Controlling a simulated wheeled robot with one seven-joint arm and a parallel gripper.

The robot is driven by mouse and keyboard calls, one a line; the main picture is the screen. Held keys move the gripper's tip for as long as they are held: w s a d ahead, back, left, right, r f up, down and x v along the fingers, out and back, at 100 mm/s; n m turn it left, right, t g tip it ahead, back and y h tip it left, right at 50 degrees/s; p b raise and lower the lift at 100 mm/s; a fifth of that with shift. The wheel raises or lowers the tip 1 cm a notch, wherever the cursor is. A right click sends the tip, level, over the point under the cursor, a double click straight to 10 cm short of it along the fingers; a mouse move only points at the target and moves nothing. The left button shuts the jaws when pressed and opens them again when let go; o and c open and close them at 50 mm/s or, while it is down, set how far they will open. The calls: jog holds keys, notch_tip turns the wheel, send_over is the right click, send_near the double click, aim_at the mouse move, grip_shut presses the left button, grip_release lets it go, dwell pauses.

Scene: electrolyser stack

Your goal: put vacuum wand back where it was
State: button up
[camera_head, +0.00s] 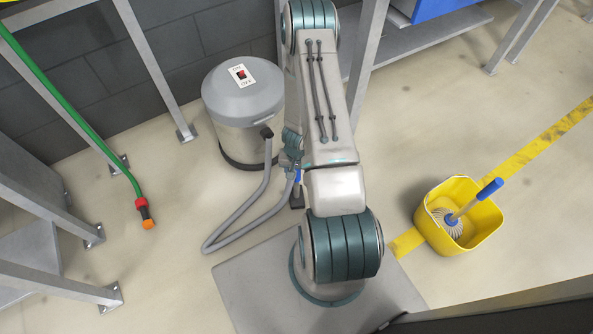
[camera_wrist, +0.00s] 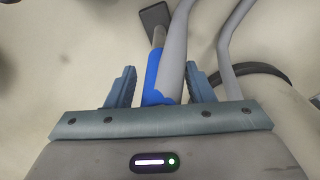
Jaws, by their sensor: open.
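The vacuum wand (camera_head: 297,190) shows just left of my arm, with a blue grip and a dark nozzle at its lower end. In the wrist view its blue grip (camera_wrist: 153,85) lies between the two fingers of my gripper (camera_wrist: 161,88). Bare gaps show on both sides, so the fingers are open around the wand and not clamped. The black nozzle (camera_wrist: 154,17) points away from my gripper. My gripper is mostly hidden behind my arm in the head view (camera_head: 291,157). The grey vacuum drum (camera_head: 238,125) stands beside it, and a grey hose (camera_head: 232,219) loops over the floor.
A green hose (camera_head: 75,114) with an orange tip hangs at left, near metal frame legs (camera_head: 160,68). A yellow bucket (camera_head: 440,230) with a blue-handled brush (camera_head: 468,205) stands at right. Open floor lies between the green hose and the grey hose.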

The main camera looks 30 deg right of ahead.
notch_tip(320, 180, up, 12)
jog(key=p, duration=0.4)
jog(key=shift+p, duration=0.4)
jog(key=w+a+r+n+t+y, duration=0.15)
jog(key=a+r, duration=0.25)
jog(key=r, duration=0.7)
jog(key=a+r+n, duration=0.2)
jog(key=a+r, duration=0.3)
jog(key=r, duration=0.5)
jog(key=s+a+r+n+h, duration=0.1)
jog(key=s+a+r+n, duration=0.2)
jog(key=s+r, duration=1)
notch_tip(320, 180, up, 3)
jog(key=shift+s+a+r+n, duration=0.2)
jog(key=shift+s+n, duration=0.2)
jog(key=shift+n, duration=0.05)
jog(key=shift+h, duration=0.25)
